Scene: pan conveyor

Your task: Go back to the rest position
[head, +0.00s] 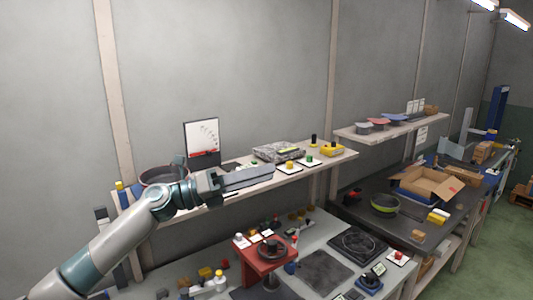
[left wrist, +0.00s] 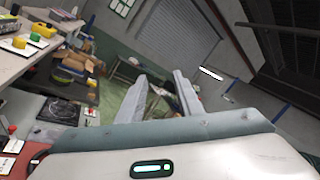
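My left gripper (head: 270,174) is raised in front of the upper shelf in the head view, pointing right. In the left wrist view, the two fingers of my left gripper (left wrist: 160,77) stand apart with nothing between them, so it is open and empty. The gripper partly covers the front of the upper shelf (head: 215,197). My right arm and right gripper do not show in either view.
Below is a workbench with a red stand (head: 264,256) and a black hot plate (head: 357,243). The shelf holds a grey box (head: 279,152) and a dark pan (head: 163,174). At right, a green-rimmed bowl (head: 384,205) and an open cardboard box (head: 427,187) sit on a dark table.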

